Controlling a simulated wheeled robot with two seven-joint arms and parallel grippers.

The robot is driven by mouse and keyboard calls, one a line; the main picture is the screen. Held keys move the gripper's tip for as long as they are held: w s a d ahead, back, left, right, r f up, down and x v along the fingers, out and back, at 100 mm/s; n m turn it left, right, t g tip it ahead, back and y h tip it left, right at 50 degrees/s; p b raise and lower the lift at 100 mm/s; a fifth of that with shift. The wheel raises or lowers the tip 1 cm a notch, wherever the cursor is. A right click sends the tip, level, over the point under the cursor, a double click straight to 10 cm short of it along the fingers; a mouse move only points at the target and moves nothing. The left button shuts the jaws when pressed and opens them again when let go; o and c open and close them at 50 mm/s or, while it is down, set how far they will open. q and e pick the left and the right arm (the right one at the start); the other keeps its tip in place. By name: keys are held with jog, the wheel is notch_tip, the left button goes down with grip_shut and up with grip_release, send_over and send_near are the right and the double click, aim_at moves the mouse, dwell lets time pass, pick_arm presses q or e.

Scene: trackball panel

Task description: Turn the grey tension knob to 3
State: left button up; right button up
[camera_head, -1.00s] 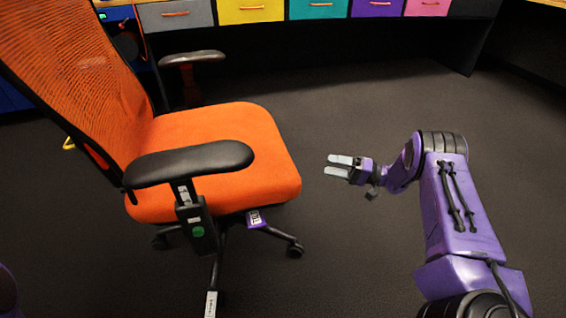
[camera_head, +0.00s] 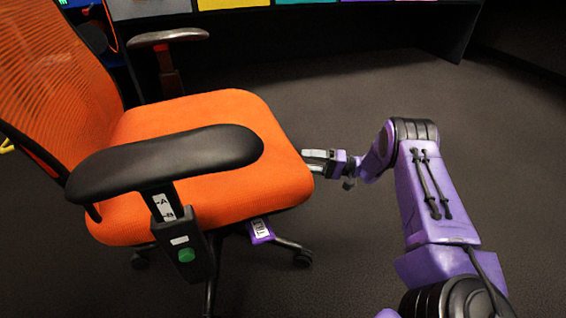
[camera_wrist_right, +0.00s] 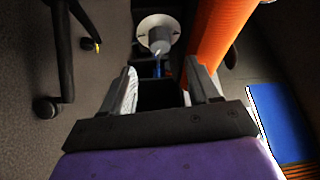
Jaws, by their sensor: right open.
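The grey tension knob (camera_wrist_right: 158,38) shows in the right wrist view, on a round pale dial (camera_wrist_right: 150,22) beside the orange seat edge (camera_wrist_right: 215,45). The dial markings and the knob's setting are too small to read. My right gripper (camera_wrist_right: 163,82) is open and empty, its two fingers spread on either side of the view with the knob ahead, between and beyond the tips, apart from them. In the head view my right gripper (camera_head: 318,160) is at the right front edge of the orange chair seat (camera_head: 215,130). My left gripper is not in view.
The chair's black armrest (camera_head: 165,160) stands near. Coloured drawers line the back. The dark carpet (camera_head: 330,110) is clear around my right arm.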

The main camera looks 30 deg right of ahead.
jog(key=b+x, duration=0.2)
jog(key=x, duration=0.5)
jog(key=shift+w+a, duration=0.25)
jog(key=shift+a, duration=0.05)
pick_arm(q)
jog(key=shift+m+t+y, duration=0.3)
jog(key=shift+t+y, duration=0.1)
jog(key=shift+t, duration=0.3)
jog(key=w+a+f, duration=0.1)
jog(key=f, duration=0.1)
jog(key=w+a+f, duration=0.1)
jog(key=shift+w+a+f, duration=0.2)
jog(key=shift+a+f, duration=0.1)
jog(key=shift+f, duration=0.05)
pick_arm(e)
jog(key=c, duration=1)
